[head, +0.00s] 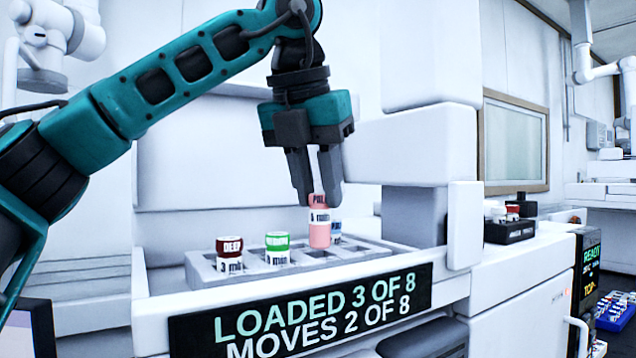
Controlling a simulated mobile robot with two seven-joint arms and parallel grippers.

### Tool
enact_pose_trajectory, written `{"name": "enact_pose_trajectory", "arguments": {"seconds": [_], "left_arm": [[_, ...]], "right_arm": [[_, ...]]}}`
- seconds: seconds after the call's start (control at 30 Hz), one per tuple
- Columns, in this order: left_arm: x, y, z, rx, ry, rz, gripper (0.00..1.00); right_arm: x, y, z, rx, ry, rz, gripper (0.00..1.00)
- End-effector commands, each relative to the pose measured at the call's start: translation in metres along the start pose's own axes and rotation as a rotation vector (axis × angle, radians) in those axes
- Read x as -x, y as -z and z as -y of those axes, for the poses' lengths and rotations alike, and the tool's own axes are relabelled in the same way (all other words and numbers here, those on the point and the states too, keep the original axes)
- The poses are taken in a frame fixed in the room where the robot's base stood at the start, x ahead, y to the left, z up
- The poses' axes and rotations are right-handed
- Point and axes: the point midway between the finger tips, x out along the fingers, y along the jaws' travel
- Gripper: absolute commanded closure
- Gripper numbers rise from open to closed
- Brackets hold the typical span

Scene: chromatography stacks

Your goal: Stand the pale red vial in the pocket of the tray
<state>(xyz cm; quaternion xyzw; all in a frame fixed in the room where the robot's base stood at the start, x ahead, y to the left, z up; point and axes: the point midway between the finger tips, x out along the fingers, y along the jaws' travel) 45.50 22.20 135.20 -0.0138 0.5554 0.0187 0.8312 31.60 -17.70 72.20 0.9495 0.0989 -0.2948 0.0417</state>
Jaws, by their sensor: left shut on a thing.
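A dark red vial (229,253) and a green-topped vial (277,248) stand in tray pockets to the left. A blue-marked vial (336,230) is partly hidden behind the pale red vial. My right gripper is not in view.
The tray sits on the open white ledge of a machine, with white housing behind and a column (464,225) at right. A display (300,315) below reads "LOADED 3 OF 8, MOVES 2 OF 8". A black rack (509,231) with vials stands on the right-hand counter.

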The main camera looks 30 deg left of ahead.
Motion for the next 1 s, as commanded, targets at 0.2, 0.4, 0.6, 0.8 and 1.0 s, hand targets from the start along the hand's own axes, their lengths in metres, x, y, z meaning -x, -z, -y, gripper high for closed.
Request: {"name": "enact_pose_trajectory", "arguments": {"seconds": [0.2, 0.4, 0.6, 0.8, 1.0], "left_arm": [[-0.004, 0.002, 0.000, 0.000, 0.000, 0.000, 1.00], [-0.011, 0.005, 0.000, 0.000, 0.000, 0.000, 1.00], [-0.018, 0.007, 0.000, 0.000, -0.001, 0.000, 1.00], [-0.024, 0.010, -0.001, 0.000, -0.001, 0.000, 1.00], [-0.024, 0.010, -0.001, 0.000, -0.001, 0.000, 1.00]], "right_arm": [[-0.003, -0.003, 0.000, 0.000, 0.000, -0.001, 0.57], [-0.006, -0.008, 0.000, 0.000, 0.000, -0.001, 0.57], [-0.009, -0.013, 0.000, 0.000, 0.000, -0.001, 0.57], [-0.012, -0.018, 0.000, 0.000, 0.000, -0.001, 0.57], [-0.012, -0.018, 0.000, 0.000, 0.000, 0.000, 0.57]]}}
